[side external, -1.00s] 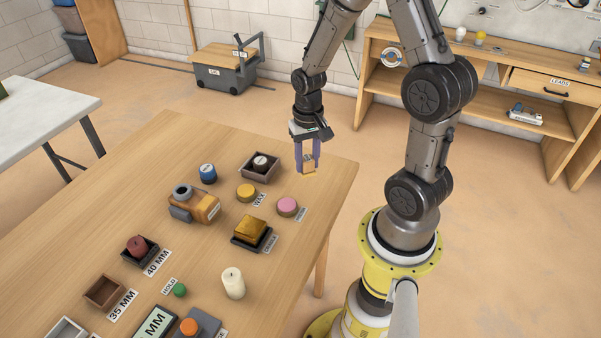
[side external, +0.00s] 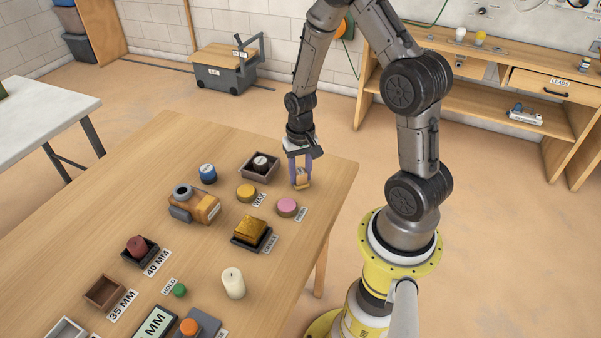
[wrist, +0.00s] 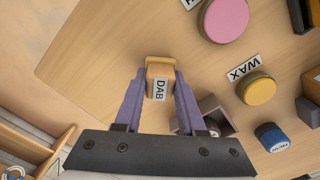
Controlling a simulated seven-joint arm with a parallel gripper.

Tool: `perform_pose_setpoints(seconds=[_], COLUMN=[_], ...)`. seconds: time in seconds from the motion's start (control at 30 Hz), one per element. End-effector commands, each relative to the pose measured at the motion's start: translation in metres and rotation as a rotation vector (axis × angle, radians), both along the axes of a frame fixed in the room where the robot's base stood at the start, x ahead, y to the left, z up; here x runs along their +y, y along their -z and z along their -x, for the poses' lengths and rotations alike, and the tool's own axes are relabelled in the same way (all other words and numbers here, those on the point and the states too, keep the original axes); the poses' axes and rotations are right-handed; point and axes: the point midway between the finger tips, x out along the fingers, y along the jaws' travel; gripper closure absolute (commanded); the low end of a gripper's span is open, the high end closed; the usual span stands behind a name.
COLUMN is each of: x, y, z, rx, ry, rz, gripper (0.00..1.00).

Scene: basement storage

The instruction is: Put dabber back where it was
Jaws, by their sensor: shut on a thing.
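The dabber is a small tan block (wrist: 160,72) with a white label reading DAB, seen between my fingers in the wrist view. In the side view the dabber (side external: 301,180) is low at the table's right end. My gripper (side external: 300,178) points down and is shut on the dabber, with its two purple fingers on either side. The fingers also show in the wrist view (wrist: 160,90). I cannot tell whether the dabber's underside touches the table.
Near my gripper are a dark box (side external: 259,167) holding a dark round piece, a yellow disc (side external: 246,193) by the WAX label and a pink disc (side external: 287,207). A blue jar (side external: 208,174) and an orange-brown device (side external: 194,206) stand further left. The table's right corner is clear.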

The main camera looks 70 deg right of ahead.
Motion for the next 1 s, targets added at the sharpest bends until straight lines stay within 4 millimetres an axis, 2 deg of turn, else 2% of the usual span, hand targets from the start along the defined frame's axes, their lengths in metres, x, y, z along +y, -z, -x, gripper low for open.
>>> perform_pose_setpoints(seconds=[0.03, 0.07, 0.2, 0.5, 0.63, 0.77, 1.0], x=[0.000, 0.000, 0.000, 0.000, 0.000, 0.000, 0.000], y=[0.002, 0.002, 0.001, 0.001, -0.008, -0.029, -0.080], z=[0.000, 0.000, 0.000, 0.000, 0.000, -0.001, -0.001], rx=[0.001, 0.001, 0.001, 0.000, -0.001, -0.005, -0.006], ry=[0.000, 0.000, 0.000, 0.000, 0.000, 0.000, 0.000], rz=[-0.001, -0.001, -0.001, 0.000, 0.001, 0.002, 0.003], gripper=[1.00, 0.57, 0.32, 0.31, 0.31, 0.31, 0.31])
